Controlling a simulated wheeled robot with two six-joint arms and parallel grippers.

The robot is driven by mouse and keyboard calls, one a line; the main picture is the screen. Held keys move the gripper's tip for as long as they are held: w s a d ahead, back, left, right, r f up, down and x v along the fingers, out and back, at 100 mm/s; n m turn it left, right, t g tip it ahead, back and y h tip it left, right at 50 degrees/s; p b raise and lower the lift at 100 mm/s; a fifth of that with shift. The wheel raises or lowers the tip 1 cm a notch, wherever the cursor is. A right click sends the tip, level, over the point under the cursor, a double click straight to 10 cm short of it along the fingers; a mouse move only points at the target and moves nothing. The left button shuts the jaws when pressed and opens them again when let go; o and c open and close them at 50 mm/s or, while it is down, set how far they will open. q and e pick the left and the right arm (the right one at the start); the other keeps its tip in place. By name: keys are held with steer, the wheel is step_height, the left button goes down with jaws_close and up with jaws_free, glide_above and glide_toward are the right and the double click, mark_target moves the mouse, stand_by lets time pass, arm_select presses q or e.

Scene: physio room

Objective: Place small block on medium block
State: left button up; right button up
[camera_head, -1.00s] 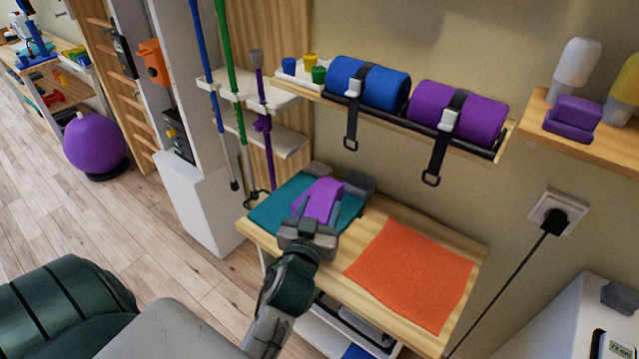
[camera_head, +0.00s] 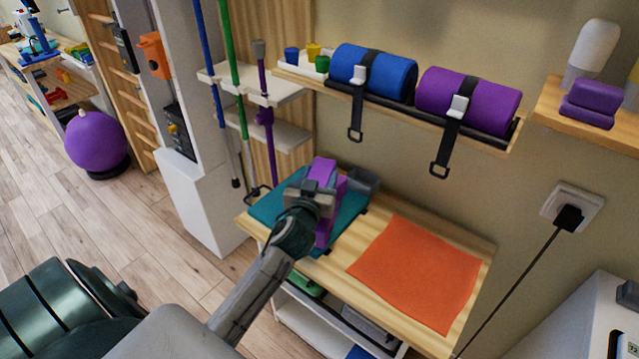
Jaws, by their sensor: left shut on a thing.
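My left gripper (camera_head: 318,190) is over the teal mat (camera_head: 348,212) on the wooden table. It is shut on a purple block (camera_head: 324,170), whose far end shows beyond the jaws. More purple (camera_head: 324,235) shows on the near side of the gripper, low over the mat. The gripper and wrist hide the middle, so I cannot tell whether this is one block or two, which is small or medium, or whether they touch. My right gripper is not in view.
A grey bin (camera_head: 364,182) stands behind the mat. An orange cloth (camera_head: 418,272) lies flat on the table's right half. A shelf with blue (camera_head: 372,80) and purple (camera_head: 466,100) rolls juts out above, straps hanging. Purple blocks (camera_head: 592,103) sit on the right shelf.

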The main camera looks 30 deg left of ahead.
arm_select(q)
steer(key=shift+f, duration=0.25)
steer(key=o, duration=1)
steer(key=shift+c, duration=0.2)
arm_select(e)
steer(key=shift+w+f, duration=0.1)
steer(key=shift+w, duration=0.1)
arm_select(q)
steer(key=shift+r, duration=0.2)
steer(key=shift+s+d+f, duration=0.1)
steer(key=shift+s+d, duration=0.05)
steer(key=shift+s, duration=0.15)
steer(key=b+v, duration=0.2)
steer(key=v, duration=0.9)
steer(key=shift+s+b, duration=0.2)
steer(key=shift+b, duration=0.2)
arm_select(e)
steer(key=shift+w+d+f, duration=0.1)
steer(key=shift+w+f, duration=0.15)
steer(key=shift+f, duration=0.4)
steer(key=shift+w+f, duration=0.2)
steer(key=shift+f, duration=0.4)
